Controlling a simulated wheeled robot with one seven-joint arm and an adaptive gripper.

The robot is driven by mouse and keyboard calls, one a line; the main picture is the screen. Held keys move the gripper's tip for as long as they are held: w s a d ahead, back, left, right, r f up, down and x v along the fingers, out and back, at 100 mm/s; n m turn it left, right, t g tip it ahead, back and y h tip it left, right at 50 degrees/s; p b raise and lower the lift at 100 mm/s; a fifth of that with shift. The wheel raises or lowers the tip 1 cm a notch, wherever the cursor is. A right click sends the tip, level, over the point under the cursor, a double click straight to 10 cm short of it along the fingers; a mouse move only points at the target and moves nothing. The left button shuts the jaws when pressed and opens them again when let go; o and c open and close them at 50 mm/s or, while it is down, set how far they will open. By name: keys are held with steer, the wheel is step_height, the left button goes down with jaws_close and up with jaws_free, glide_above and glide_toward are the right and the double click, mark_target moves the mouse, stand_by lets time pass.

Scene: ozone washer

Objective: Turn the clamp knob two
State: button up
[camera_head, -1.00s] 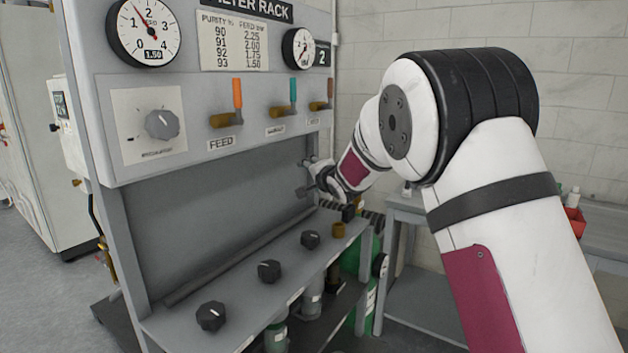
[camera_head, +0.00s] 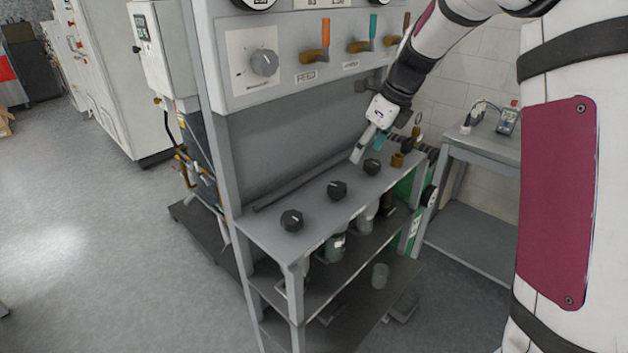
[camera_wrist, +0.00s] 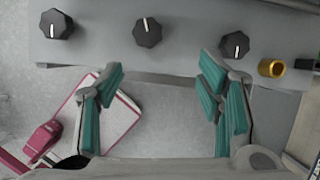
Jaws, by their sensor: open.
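Three black clamp knobs stand in a row on the grey shelf (camera_head: 262,236): a near one (camera_head: 291,220), a middle one (camera_head: 337,190) and a far one (camera_head: 372,167). In the wrist view they run left (camera_wrist: 57,24), middle (camera_wrist: 148,32) and right (camera_wrist: 235,45), each with a white pointer mark. I cannot read any number beside them. My gripper (camera_head: 368,148) points down above the shelf, near the far knob in the head view. In the wrist view my gripper (camera_wrist: 160,75) is open and empty, its teal-padded fingers apart below the middle knob's image and touching no knob.
A brass fitting (camera_head: 397,159) stands beyond the far knob. The rack panel above carries a regulator dial (camera_head: 264,62) and valve levers with orange (camera_head: 326,34) and teal handles. Canisters stand under the shelf. A grey side table (camera_head: 487,146) is at right.

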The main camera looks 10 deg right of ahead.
mark_target(339, 186)
steer(key=x, duration=0.4)
steer(key=a+p+x, duration=0.1)
steer(key=x, duration=0.4)
steer(key=s+x, duration=0.1)
steer(key=x, duration=0.3)
steer(key=shift+w+a+f+p, duration=0.1)
steer(key=shift+a+f+p, duration=0.05)
steer(key=shift+a+p, duration=0.25)
steer(key=shift+y, duration=0.3)
steer(key=c, duration=1.1)
